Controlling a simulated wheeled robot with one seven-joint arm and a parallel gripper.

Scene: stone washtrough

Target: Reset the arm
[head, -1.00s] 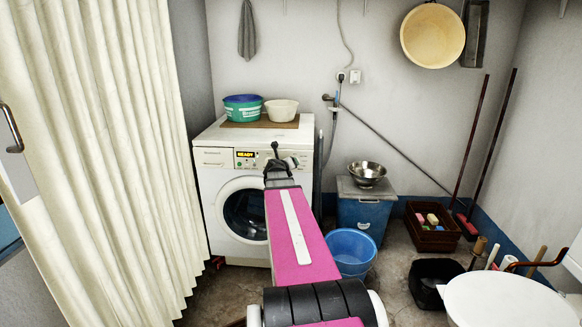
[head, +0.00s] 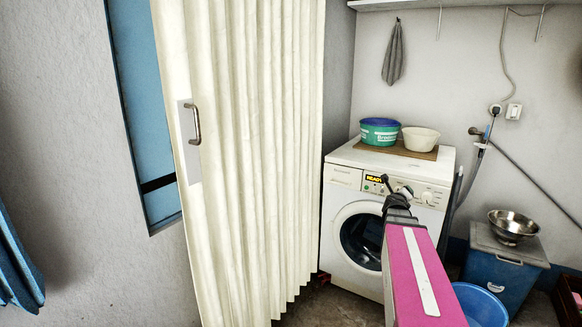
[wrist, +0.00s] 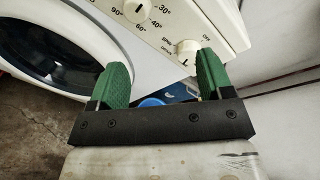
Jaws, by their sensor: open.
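My gripper (wrist: 163,82) is open in the wrist view, its two green-padded fingers wide apart with nothing held between them. Beyond them is the front of the white washing machine (wrist: 90,45), with its dials and round door. In the head view my pink arm reaches forward toward the washing machine (head: 344,178), and my gripper (head: 393,188) shows small and dark in front of its control panel. Whether the gripper touches the machine cannot be told.
A cream folding curtain door (head: 250,150) with a metal handle stands left of the machine. A green tub (head: 379,135) and a cream bowl (head: 420,139) sit on top. A steel bowl (head: 511,225) rests on a blue bin (head: 500,268), with a blue bucket (head: 478,305) beside it.

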